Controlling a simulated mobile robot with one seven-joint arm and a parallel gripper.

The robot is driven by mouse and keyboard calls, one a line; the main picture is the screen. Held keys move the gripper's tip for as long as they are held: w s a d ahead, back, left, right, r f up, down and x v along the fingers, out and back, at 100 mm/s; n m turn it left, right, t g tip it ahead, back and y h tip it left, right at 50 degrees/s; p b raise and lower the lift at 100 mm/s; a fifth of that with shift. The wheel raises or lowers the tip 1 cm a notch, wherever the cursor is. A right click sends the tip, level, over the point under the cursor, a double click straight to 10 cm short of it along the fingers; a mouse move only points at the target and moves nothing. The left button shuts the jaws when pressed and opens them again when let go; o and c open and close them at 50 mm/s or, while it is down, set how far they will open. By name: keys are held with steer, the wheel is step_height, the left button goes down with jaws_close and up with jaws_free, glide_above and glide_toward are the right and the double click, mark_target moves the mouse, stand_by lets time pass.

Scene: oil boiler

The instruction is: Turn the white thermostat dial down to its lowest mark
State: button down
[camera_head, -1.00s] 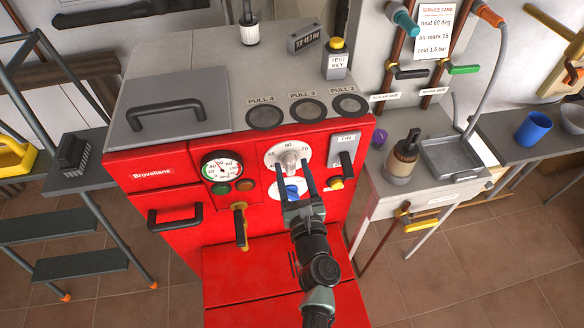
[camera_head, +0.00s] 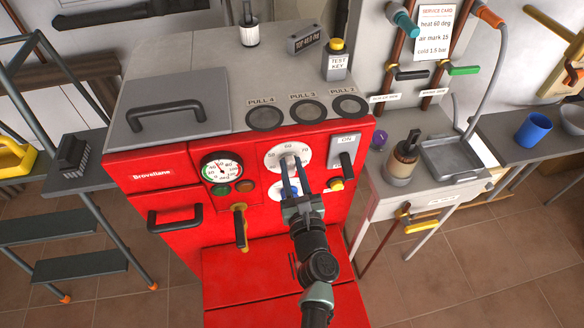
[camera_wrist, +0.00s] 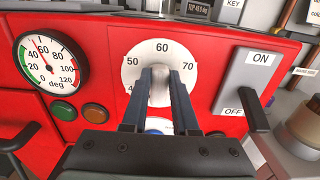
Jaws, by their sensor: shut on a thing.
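The white thermostat dial (camera_head: 275,155) is on the red front of the boiler. In the wrist view the white dial face (camera_wrist: 161,49) shows 50 at left, 60 at top and 70 at right. A lower mark at left is partly hidden by a finger. My gripper (camera_head: 290,164) is in front of the dial with its two dark fingers on either side of the pale knob (camera_wrist: 160,88), shut on it. The fingers cover the lower dial, so I cannot tell exactly where the knob points.
A round gauge (camera_wrist: 53,63) is left of the dial, above green and orange lamps. An ON/OFF lever (camera_wrist: 252,105) is close on the right. A blue knob (camera_head: 292,190) sits below, partly behind my fingers. A black handle (camera_head: 240,228) hangs lower left.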

steer(key=shift+f+n, duration=0.1)
steer(key=shift+n, duration=0.3)
steer(key=shift+a+f+n+b, duration=0.1)
steer(key=shift+a+n+b, duration=0.05)
steer(key=shift+n+b, duration=0.8)
steer(key=n+b, duration=0.4)
steer(key=n, duration=0.3)
steer(key=f+n+b, duration=0.1)
steer(key=n+b, duration=0.4)
steer(key=n, duration=0.2)
steer(key=f+n+b, duration=0.1)
steer(key=n+b, duration=0.3)
steer(key=n, duration=0.3)
steer(key=shift+s+a, duration=0.1)
steer(key=shift+a, duration=0.3)
steer(key=shift+r+n+b, duration=0.1)
steer(key=shift+n+b, duration=0.15)
steer(key=shift+b, duration=0.1)
steer(key=c, duration=0.7)
jaws_free()
